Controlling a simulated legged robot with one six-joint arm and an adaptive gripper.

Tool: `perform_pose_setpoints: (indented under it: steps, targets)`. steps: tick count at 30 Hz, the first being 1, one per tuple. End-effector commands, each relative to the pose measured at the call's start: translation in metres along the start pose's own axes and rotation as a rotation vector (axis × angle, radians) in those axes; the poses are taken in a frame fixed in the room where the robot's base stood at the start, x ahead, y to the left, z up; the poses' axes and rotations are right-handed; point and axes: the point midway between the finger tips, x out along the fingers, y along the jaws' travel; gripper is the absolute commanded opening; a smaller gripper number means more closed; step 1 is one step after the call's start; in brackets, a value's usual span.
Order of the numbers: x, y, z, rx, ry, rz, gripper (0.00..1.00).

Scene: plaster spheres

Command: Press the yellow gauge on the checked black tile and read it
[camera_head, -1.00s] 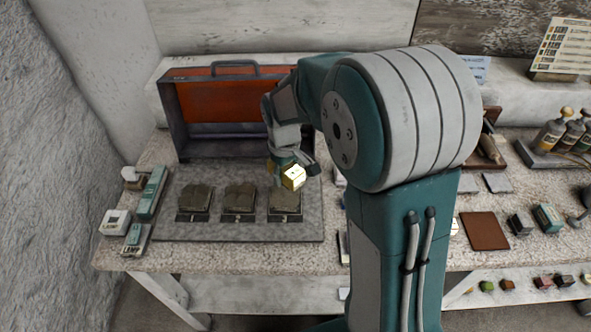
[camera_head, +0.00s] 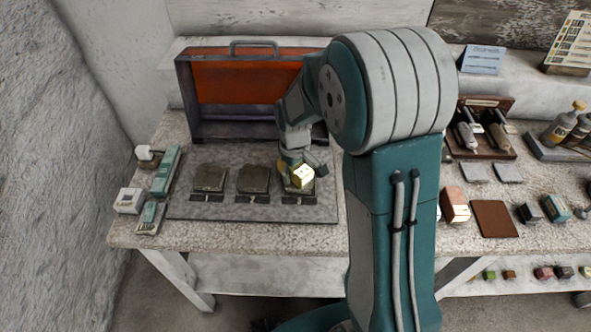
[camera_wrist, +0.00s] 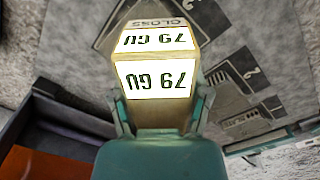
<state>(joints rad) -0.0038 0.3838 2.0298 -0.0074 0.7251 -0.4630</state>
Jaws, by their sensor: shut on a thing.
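The yellow gauge (camera_head: 302,177) is held in my gripper (camera_head: 304,168) over the rightmost dark tile (camera_head: 298,190) on the grey board. In the wrist view the gauge (camera_wrist: 155,80) sits between the two fingers of my gripper (camera_wrist: 158,108), which is shut on it. Its white faces read "79 GU" upside down, with "GLOSS" at the top edge. The gauge hides much of the tile. I cannot tell whether it touches the tile, and the check pattern cannot be made out.
Two more dark tiles, the middle one (camera_head: 253,180) and the left one (camera_head: 209,178), lie on the grey board (camera_head: 240,213). An open case with orange lining (camera_head: 240,75) stands behind. Teal and white boxes (camera_head: 130,200) stand at left. A brown plate (camera_head: 494,219) lies right of my arm.

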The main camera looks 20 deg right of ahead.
Motion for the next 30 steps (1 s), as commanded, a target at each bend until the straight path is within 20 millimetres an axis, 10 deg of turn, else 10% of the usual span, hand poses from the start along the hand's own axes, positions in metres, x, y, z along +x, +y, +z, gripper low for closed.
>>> perform_pose_setpoints:
  steps: [30]
  targets:
    - [0.0059, 0.0015, 0.0005, 0.002, 0.000, -0.001, 0.24]
